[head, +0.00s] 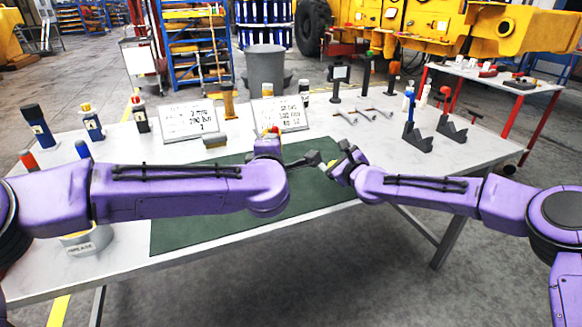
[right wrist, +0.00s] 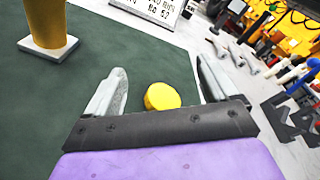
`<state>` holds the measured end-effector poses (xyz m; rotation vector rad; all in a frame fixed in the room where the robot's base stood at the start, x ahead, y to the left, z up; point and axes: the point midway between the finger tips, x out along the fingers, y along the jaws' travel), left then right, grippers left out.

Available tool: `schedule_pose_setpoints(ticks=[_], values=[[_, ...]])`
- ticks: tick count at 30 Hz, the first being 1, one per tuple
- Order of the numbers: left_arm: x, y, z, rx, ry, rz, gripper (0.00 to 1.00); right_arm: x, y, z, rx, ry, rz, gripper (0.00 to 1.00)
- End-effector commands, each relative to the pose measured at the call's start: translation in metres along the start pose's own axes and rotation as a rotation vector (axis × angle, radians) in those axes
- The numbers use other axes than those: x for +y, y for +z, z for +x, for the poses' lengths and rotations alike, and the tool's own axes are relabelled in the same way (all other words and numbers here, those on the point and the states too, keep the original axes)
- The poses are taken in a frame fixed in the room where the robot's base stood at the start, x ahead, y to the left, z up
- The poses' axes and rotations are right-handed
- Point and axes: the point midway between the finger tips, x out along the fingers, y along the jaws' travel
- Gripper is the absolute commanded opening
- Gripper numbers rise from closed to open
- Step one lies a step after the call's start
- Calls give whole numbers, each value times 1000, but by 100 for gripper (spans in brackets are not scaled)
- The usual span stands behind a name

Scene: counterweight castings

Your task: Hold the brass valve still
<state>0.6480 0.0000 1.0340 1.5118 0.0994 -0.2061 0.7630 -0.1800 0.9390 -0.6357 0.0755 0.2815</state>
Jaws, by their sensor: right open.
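In the right wrist view, a round yellow piece (right wrist: 162,96) shows between the fingers of my right gripper (right wrist: 155,88), with a gap on each side. The fingers are spread apart. A yellow upright body on a pale square base (right wrist: 48,30) stands on the green mat at upper left. I cannot tell which of these is the brass valve. In the head view my right gripper (head: 322,162) is over the mat, with a bit of yellow beside it. My left wrist (head: 268,165) is just left of it. Its fingers cannot be made out.
The green mat (head: 190,232) lies on a pale table. Placards (head: 188,120), a brush (head: 215,141) and several bottles stand behind and to the left. Black stands (head: 416,138) and metal tools (head: 356,115) are at the right. A grey pot (head: 88,242) is at the front left.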

Motion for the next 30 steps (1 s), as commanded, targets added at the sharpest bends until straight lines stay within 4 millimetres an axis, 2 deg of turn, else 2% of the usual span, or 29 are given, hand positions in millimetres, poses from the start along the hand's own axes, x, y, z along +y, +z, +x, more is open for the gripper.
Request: schedule_pose_setpoints(ticks=[1,3,6,9,14,24,30], values=[[0,0,0,0,0,0,43,26,16,-2,-40,22,105,87],[0,0,0,0,0,0,43,55,38,-6,-96,51,266,87],[0,0,0,0,0,0,43,88,63,-14,-158,98,452,87],[0,0,0,0,0,0,43,106,79,-21,-195,132,571,87],[0,0,0,0,0,0,43,115,88,-18,-213,152,633,87],[0,0,0,0,0,0,43,120,102,44,-212,150,630,87],[0,0,0,0,0,0,43,121,109,69,-213,150,631,87]])
